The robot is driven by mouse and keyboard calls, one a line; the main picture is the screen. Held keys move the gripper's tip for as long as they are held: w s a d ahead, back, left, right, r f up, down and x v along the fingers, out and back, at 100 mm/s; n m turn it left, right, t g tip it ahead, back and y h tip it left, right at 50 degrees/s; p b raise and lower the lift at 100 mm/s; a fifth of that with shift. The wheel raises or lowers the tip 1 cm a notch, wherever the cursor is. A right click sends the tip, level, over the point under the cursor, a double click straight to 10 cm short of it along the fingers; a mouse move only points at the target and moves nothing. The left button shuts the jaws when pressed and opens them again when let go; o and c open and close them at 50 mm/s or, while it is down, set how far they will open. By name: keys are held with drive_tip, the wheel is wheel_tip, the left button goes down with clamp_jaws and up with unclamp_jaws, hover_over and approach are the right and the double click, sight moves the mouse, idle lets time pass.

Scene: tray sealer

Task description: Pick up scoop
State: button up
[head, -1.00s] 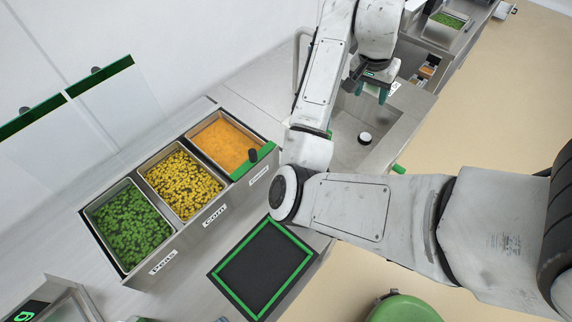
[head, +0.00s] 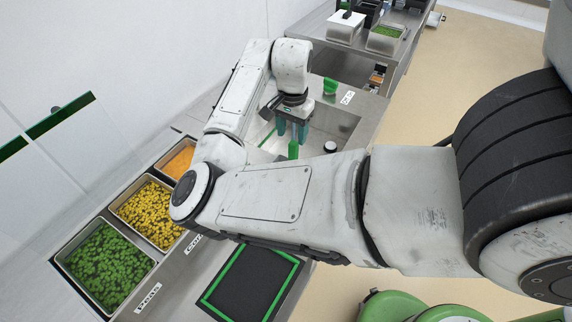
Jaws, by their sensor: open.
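A green upright piece (head: 293,150), which looks like the scoop's handle, shows just below my gripper in the metal basin; the arm hides its lower part and any bowl, so I cannot be sure it is the scoop. My gripper (head: 291,135) is open and points down, with its two fingers over the green piece. I cannot tell whether they touch it.
A small white and black round thing (head: 330,147) is right of the fingers. A green object (head: 330,86) sits on the counter behind. Bins of peas (head: 108,262), corn (head: 150,213) and carrots (head: 180,160) stand at left. A green-framed black mat (head: 250,283) lies in front.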

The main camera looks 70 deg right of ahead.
sight(294, 143)
drive_tip(key=f, duration=0.4)
drive_tip(key=shift+s+f+p, duration=0.3)
drive_tip(key=shift+f+p, duration=0.05)
drive_tip(key=shift+f, duration=0.05)
drive_tip(key=shift+c, duration=0.4)
clamp_jaws()
